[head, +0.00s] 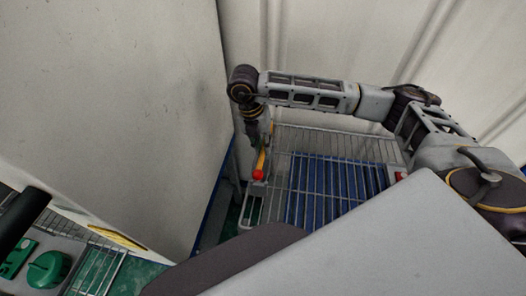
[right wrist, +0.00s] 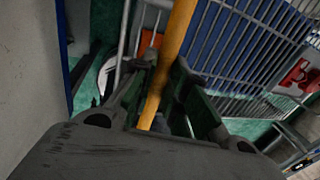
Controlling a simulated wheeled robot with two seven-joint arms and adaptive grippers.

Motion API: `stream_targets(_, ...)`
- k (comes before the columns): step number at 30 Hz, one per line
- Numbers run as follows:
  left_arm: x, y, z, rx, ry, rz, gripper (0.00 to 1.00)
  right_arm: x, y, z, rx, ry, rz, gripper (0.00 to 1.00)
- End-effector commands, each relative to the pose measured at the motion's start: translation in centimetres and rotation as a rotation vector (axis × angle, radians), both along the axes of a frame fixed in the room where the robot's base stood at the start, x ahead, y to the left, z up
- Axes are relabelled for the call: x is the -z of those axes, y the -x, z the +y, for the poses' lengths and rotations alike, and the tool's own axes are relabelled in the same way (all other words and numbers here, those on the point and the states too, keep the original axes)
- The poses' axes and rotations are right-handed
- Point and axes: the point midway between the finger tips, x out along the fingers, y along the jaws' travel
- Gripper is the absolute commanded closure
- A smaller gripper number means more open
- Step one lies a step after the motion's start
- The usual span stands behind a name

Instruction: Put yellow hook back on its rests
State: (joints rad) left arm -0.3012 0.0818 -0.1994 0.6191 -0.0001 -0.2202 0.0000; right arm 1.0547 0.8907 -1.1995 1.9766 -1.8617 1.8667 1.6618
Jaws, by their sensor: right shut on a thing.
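My right gripper (head: 257,138) points down at the left end of a wire rack. It is shut on the yellow hook (head: 261,160), a slim yellow bar with a red end at the bottom. In the right wrist view, the yellow hook (right wrist: 176,35) runs as a slanted bar between the two dark fingers of the right gripper (right wrist: 152,82). The hook's full shape is hidden by the gripper. I cannot tell which parts are its rests. My left gripper is not in view.
The wire rack (head: 330,143) with blue behind its bars lies right of the hook. A tall pale panel (head: 130,110) stands close on the left. Green parts (head: 48,270) sit at the lower left. A red-and-white item (right wrist: 298,76) shows right in the wrist view.

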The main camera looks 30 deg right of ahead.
Motion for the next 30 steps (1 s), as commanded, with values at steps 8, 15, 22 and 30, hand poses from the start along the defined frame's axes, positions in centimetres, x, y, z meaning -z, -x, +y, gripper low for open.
stream_targets(8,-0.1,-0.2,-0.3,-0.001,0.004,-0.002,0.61,0.3,0.0,0.0,0.0,-0.001,-0.002,1.0)
stream_targets(15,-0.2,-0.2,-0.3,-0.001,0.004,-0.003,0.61,0.9,0.0,0.0,-0.001,-0.001,0.0,1.0)
stream_targets(22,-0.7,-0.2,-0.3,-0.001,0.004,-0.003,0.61,3.2,0.0,0.0,0.0,0.001,0.001,1.0)
stream_targets(30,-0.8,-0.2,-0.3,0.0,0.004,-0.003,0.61,4.0,0.0,0.0,0.0,-0.001,-0.002,1.0)
